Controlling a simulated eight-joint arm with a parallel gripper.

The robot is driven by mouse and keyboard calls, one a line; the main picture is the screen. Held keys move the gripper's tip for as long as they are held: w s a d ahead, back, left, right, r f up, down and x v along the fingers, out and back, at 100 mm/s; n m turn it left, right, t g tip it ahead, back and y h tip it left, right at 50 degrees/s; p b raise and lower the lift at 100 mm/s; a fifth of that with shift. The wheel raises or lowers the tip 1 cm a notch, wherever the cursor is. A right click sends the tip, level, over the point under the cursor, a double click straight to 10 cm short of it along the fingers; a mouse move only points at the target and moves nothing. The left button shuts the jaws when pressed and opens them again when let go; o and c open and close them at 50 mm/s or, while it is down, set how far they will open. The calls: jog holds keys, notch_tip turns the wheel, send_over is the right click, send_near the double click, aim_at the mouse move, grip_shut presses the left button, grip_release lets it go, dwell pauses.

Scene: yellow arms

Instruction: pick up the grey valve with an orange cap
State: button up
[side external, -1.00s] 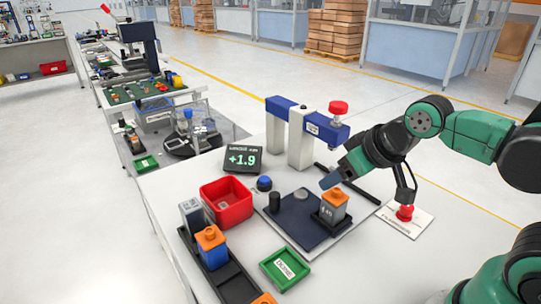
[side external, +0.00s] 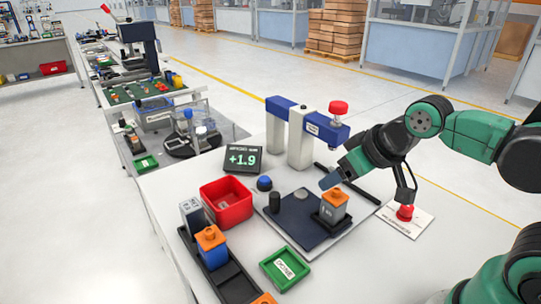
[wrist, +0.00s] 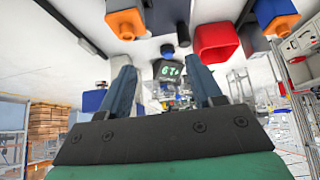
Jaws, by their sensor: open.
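The grey valve with an orange cap (side external: 333,211) stands upright in a black holder on a dark blue plate (side external: 293,228) in the side view. In the wrist view the valve (wrist: 125,20) is at the top left, partly cut off, and the picture is upside down. My gripper (side external: 328,180) is close to the orange cap in the side view, at about its height or slightly above; I cannot tell the exact gap. In the wrist view my two blue fingers (wrist: 160,75) are spread apart with nothing between them.
A blue and white press-like fixture (side external: 305,130) with a red knob stands behind the plate.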

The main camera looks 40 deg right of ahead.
aim_at(337, 190)
jog(key=o, duration=0.3)
jog(key=shift+o, duration=0.2)
jog(key=d+f+g, duration=0.1)
jog(key=g, duration=0.1)
jog(key=w+d+g, duration=0.1)
jog(key=g, duration=0.1)
jog(key=w+d+f+g, duration=0.1)
jog(key=g, duration=0.1)
jog(key=shift+w+f, duration=0.2)
jog(key=shift+f, duration=0.15)
jog(key=shift+w+d+f+g, duration=0.15)
jog(key=shift+d+f+g, duration=0.1)
jog(key=shift+f+g, duration=0.25)
jog(key=shift+f, duration=2.85)
